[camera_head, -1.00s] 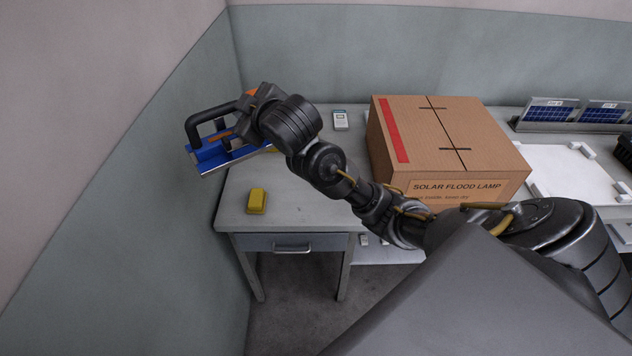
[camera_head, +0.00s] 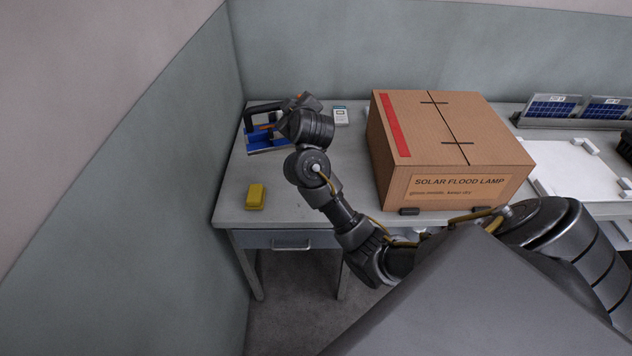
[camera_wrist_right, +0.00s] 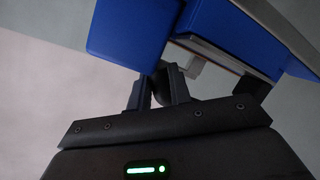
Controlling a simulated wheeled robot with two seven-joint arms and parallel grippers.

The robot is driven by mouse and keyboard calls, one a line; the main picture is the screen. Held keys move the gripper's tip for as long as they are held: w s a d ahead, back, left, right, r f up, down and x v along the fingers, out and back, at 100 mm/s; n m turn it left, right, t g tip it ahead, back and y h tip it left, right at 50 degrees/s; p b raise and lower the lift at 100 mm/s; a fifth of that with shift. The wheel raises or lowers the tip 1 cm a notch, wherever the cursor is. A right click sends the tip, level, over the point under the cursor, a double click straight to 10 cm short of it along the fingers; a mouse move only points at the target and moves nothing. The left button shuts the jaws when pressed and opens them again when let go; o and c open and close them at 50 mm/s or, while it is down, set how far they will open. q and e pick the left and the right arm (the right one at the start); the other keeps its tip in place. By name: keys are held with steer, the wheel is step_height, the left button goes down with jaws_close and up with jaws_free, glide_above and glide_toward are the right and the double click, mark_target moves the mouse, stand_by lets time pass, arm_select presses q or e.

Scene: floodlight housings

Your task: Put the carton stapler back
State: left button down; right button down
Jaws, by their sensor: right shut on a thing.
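The carton stapler (camera_head: 268,142) is blue with a dark looped handle. It is at the back left of the desk in the head view, partly hidden by my right wrist. My right gripper (camera_wrist_right: 158,88) is shut on the stapler's dark handle, and the stapler's blue body (camera_wrist_right: 130,30) fills the upper part of the wrist view. I cannot tell whether the stapler touches the desk top. The carton (camera_head: 455,135), marked SOLAR FLOOD LAMP, stands closed to the right of my arm. My left gripper is not in view.
A yellow block (camera_head: 255,196) lies near the front left of the grey desk (camera_head: 290,212). A small pale device (camera_head: 341,116) lies behind my wrist. Solar panels (camera_head: 553,108) stand in a rack at the back right. Walls border the desk at left and back.

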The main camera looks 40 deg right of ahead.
steer(key=shift+s+d+f+m+g+h+b, duration=0.35)
steer(key=shift+d+f, duration=1.1)
steer(key=shift+f, duration=2.25)
steer(key=shift+s+d+f+m+g+h, duration=0.3)
steer(key=shift+s+d+f+m+h, duration=0.9)
steer(key=shift+f, duration=2.5)
steer(key=shift+s+d+f+n+g+h+b, duration=0.15)
steer(key=shift+s+d+f+g, duration=0.25)
steer(key=shift+d+f, duration=2.3)
steer(key=c, duration=1.7)
jaws_free()
steer(key=shift+s+a+f, duration=0.15)
steer(key=shift+a+f, duration=0.95)
steer(key=shift+f, duration=0.1)
steer(key=o, duration=0.4)
steer(key=v, duration=1.2)
